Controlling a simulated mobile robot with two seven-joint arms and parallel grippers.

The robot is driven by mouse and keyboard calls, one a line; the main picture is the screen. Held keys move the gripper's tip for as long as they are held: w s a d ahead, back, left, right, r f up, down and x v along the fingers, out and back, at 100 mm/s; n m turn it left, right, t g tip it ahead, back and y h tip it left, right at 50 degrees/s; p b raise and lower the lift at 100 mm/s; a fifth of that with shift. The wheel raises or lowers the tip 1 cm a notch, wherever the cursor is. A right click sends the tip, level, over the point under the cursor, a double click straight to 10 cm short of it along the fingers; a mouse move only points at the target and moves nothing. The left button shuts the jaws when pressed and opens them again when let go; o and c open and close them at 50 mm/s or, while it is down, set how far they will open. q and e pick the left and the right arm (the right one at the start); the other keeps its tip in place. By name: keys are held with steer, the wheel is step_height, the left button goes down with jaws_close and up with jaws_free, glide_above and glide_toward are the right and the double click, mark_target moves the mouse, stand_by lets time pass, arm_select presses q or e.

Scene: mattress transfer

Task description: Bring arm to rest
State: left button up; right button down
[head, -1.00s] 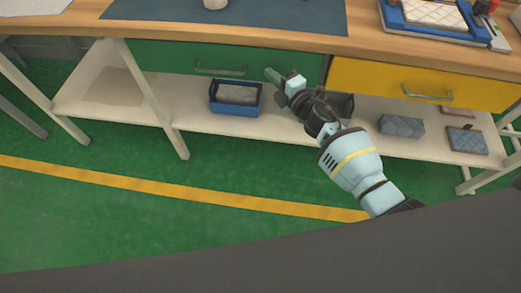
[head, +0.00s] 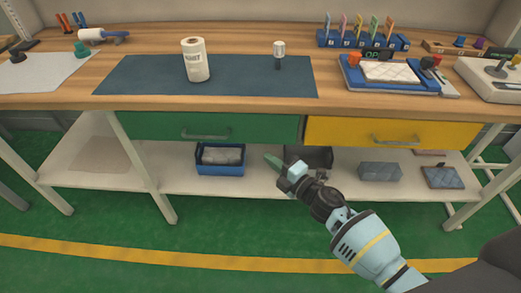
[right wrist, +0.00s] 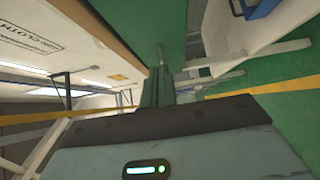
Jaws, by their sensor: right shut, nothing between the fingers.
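My right arm comes in from the lower right of the head view. Its gripper (head: 274,163) is in front of the lower shelf, below the green drawer, with its fingers pointing up and left. The fingers are shut together with nothing between them. In the right wrist view the gripper's fingers (right wrist: 157,85) point away from the camera, with the green drawer front beyond them. My left gripper is in neither view.
Below are a green drawer (head: 160,127), a yellow drawer (head: 345,132) and a shelf with a blue bin (head: 220,170). The green floor in front is clear.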

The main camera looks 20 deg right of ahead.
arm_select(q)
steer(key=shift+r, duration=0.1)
arm_select(e)
steer(key=v, duration=0.3)
steer(key=shift+a, duration=0.1)
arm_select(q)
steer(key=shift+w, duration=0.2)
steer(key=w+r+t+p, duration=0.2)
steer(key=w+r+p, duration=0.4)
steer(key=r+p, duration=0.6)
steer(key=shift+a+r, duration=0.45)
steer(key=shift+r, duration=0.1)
arm_select(e)
steer(key=s+d+f+m+g+h, duration=0.1)
steer(key=s+m, duration=0.9)
steer(key=s, duration=1)
steer(key=s+d+f+m+g+h, duration=0.1)
steer(key=s+f+m+g+h, duration=0.2)
steer(key=s+m, duration=0.8)
steer(key=s+g+h, duration=0.2)
steer(key=s+g, duration=0.1)
steer(key=s, duration=0.6)
steer(key=shift+s+f, duration=0.35)
steer(key=shift+s, duration=0.05)
